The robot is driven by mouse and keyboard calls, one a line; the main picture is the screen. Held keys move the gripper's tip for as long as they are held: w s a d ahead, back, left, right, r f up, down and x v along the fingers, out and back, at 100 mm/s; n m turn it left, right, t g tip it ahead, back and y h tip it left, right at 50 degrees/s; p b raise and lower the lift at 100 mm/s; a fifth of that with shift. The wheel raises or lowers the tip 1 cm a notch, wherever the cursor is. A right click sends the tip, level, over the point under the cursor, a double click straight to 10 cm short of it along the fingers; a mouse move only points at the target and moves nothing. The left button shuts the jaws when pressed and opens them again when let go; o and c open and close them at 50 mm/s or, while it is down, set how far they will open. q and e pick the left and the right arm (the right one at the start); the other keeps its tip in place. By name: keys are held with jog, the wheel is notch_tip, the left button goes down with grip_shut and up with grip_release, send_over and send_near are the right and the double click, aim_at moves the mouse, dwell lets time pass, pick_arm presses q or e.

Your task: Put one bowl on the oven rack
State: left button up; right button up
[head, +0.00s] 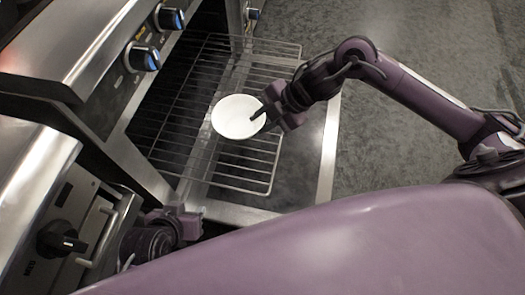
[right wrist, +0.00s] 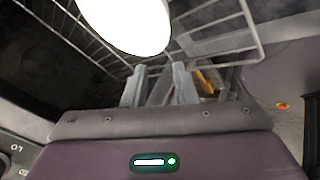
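A white bowl (head: 232,122) sits upright over the wire oven rack (head: 225,185), which is pulled out of the oven. The bowl appears to rest on the rack wires. My right gripper (head: 261,113) is at the bowl's right rim, with a dark finger overlapping the rim in the head view. In the right wrist view, its two fingers (right wrist: 159,72) stand apart with a gap between them, and the white bowl (right wrist: 125,18) lies just beyond the tips. My left gripper (head: 190,222) is low beside the oven front, partly hidden by my body; its fingers are unclear.
The oven front with blue-ringed knobs (head: 143,57) lies to the left. Another appliance with a black knob (head: 60,240) is at lower left. The open oven door (head: 300,165) lies beneath the rack. Grey floor (head: 410,150) to the right is clear.

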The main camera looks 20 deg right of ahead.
jog(key=s+a+f+m+t, duration=0.1)
jog(key=s+a+m, duration=0.1)
jog(key=a+m, duration=0.2)
jog(key=s+a+f+m+t, duration=0.1)
jog(key=s+a+m, duration=0.1)
jog(key=a+m, duration=0.1)
jog(key=s+a+f+m+t, duration=0.2)
jog(key=s+a+m, duration=0.1)
jog(key=a+m, duration=0.1)
jog(key=shift+a+m, duration=0.3)
jog(key=shift+a, duration=0.05)
jog(key=s+d+f+m+h, duration=0.1)
jog(key=s+m, duration=0.1)
jog(key=s+d+f+m+g+h, duration=0.1)
jog(key=s+d+m, duration=0.1)
jog(key=s+d+f+m+h, duration=0.1)
jog(key=s+m, duration=0.1)
jog(key=shift+d+f, duration=0.35)
